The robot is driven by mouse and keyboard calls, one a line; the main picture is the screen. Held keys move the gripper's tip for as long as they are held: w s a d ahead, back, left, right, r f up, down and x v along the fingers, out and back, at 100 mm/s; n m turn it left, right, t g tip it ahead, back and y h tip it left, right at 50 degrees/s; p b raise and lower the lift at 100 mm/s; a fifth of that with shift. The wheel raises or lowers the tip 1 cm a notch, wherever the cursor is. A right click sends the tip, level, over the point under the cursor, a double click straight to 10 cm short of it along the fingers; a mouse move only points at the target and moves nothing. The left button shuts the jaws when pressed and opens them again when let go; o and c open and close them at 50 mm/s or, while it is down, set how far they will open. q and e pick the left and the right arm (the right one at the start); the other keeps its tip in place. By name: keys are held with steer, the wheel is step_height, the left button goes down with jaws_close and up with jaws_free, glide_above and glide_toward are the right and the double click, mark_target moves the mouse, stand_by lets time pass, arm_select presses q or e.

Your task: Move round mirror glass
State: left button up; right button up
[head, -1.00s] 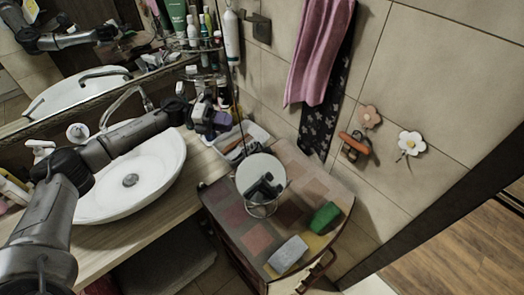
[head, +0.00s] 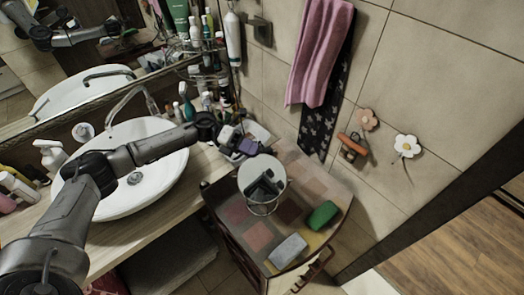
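The round mirror glass (head: 274,170) is a pale disc on a thin wire stand (head: 263,209). It stands on the patchwork-topped cabinet right of the basin and shows a dark reflection. My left gripper (head: 248,150) is just behind and left of the mirror's upper edge, over the back left of the cabinet top. Its fingers are small and dark here, so I cannot tell their opening or whether they touch the mirror. My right gripper is not in view.
A green sponge (head: 322,215) and a grey-white block (head: 288,251) lie on the cabinet top (head: 236,213) in front of the mirror. The white basin (head: 160,185) is left. Bottles crowd the rack behind. A pink towel (head: 318,60) hangs on the wall.

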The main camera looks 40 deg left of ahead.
mark_target(262, 155)
arm_select(q)
steer(key=shift+p+x, duration=0.4)
steer(key=shift+x, duration=1.5)
steer(key=shift+c, duration=0.2)
jaws_close()
